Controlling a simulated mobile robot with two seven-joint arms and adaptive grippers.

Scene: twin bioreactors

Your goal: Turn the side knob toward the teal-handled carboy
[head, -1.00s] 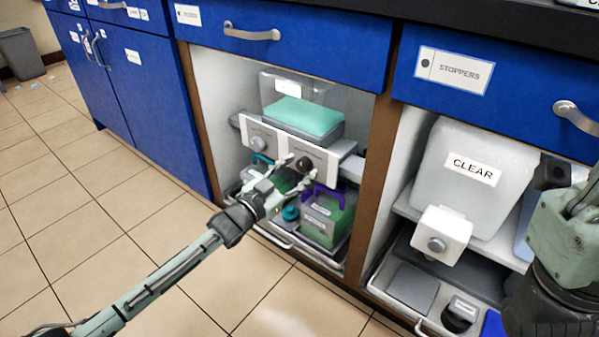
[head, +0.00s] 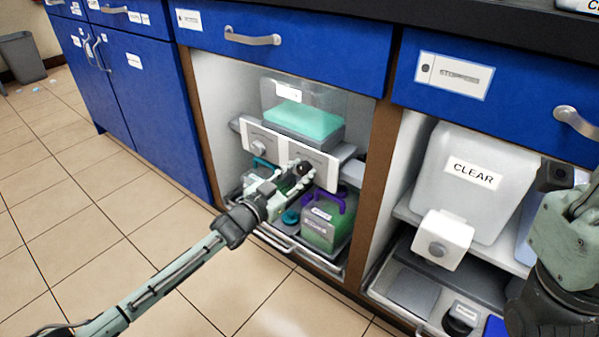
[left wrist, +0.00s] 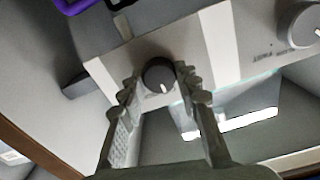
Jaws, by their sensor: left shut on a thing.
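A white control panel (head: 325,163) sits under a clear vessel with teal liquid (head: 303,122) in the open cabinet bay. My left gripper (head: 297,175) is shut on the dark knob (head: 304,167) at the panel's right part. In the left wrist view, the fingertips of my left gripper (left wrist: 160,79) press either side of the dark knob (left wrist: 157,72), whose white mark points down. A grey knob (head: 257,147) is further left. The teal-handled carboy's handle (head: 261,163) shows behind my arm; its body is mostly hidden. A purple-handled carboy (head: 318,232) with green contents stands at right.
The carboys stand in a low tray with a metal front rail (head: 275,240). A brown cabinet post (head: 370,185) divides this bay from one with a white CLEAR tank (head: 470,190). My right arm is at the right edge.

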